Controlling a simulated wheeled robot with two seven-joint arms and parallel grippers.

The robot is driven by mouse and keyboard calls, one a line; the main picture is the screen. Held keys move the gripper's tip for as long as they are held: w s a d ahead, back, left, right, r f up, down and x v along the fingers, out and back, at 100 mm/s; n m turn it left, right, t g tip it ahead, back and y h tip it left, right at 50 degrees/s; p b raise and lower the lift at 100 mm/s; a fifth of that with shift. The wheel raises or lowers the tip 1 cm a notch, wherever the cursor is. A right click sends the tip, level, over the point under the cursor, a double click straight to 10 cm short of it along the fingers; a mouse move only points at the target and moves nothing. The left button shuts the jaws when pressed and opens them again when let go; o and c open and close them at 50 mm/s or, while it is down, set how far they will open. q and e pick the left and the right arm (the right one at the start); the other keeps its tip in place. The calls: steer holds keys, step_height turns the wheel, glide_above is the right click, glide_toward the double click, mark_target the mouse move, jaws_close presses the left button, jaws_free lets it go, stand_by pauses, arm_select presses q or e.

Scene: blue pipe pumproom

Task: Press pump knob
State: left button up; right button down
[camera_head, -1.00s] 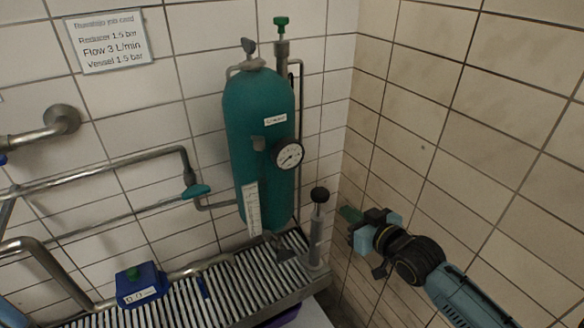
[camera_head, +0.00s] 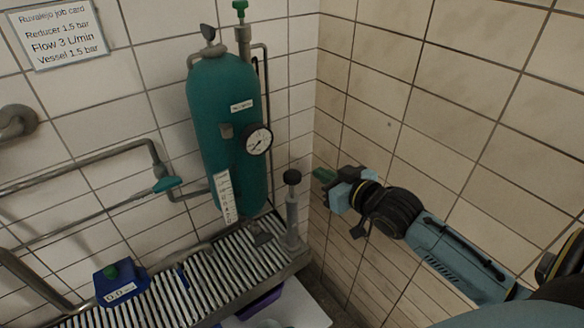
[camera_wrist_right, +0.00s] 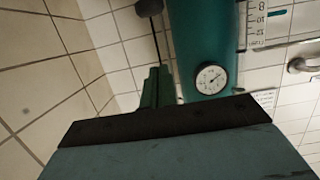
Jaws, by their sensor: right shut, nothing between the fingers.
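The pump is a grey upright cylinder (camera_head: 292,222) with a round black knob (camera_head: 292,176) on top, standing at the right end of the slatted bench. The knob also shows at the top of the right wrist view (camera_wrist_right: 149,7). My right gripper (camera_head: 322,175) is just right of the knob at about its height in the picture, apart from it. Its green fingers are shut and empty; they also show in the right wrist view (camera_wrist_right: 155,86). My left gripper is not in view.
A teal vessel (camera_head: 222,130) with a round gauge (camera_head: 258,140) stands left of the pump. A blue box with a green button (camera_head: 121,282) sits on the slatted bench (camera_head: 215,275). A tiled wall (camera_head: 430,110) is close behind my right arm. A job card (camera_head: 58,33) hangs upper left.

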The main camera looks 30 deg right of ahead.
steer(key=shift+f, duration=0.1)
glide_above(292, 188)
steer(key=s, duration=0.2)
step_height(292, 188, down, 2)
steer(key=shift+s+d+f+p, duration=0.15)
steer(key=shift+f+p, duration=0.4)
steer(key=shift+f, duration=1.7)
step_height(292, 188, down, 6)
steer(key=b, duration=0.3)
steer(key=shift+s, duration=0.1)
steer(key=shift+f, duration=0.15)
